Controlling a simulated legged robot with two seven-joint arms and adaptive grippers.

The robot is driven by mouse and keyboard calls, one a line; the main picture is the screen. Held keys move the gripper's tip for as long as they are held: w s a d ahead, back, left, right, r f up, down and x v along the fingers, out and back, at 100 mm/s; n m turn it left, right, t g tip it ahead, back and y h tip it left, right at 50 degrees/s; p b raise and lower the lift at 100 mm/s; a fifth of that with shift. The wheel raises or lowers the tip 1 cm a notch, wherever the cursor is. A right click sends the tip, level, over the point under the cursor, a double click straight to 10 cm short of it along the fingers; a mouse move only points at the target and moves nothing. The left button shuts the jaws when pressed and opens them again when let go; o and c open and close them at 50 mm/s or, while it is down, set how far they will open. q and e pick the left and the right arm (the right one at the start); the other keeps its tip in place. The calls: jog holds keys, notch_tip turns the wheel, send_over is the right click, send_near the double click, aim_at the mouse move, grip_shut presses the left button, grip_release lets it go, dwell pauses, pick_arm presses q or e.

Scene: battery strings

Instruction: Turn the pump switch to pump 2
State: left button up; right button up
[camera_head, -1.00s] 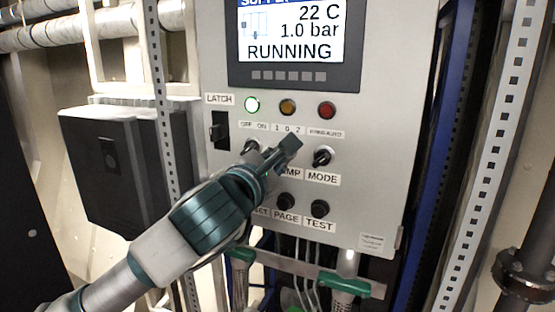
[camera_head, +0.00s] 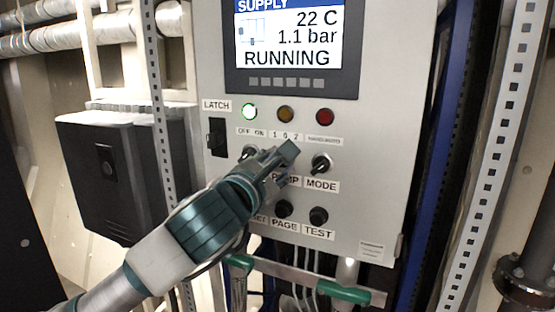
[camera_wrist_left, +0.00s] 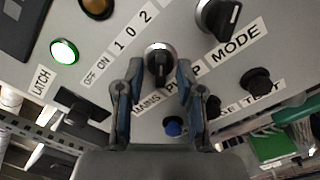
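The pump switch (camera_wrist_left: 160,62) is a black knob with a silver collar, below the "1 0 2" label (camera_wrist_left: 133,33) in the left wrist view. My left gripper (camera_wrist_left: 159,72) has one finger on each side of this knob. The fingers are apart, with small gaps to the knob visible; contact at depth cannot be told. In the head view my left gripper (camera_head: 284,158) covers the pump switch, over the "PUMP" label. The knob's exact setting is hard to read. My right gripper is in neither view.
The mode knob (camera_head: 320,163) sits just right of the gripper. The mains knob (camera_head: 250,152) is close on the left, partly covered. Page (camera_head: 284,209) and test (camera_head: 318,215) buttons lie below. The screen (camera_head: 295,45) reads RUNNING. A green lamp (camera_head: 249,111) is lit.

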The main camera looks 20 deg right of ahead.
pick_arm(q)
jog(key=r, duration=0.9)
jog(key=shift+s+d, duration=0.1)
jog(key=shift+d, duration=0.15)
jog(key=shift+a+r, duration=0.1)
jog(key=shift+r, duration=0.25)
jog(key=shift+a, duration=0.15)
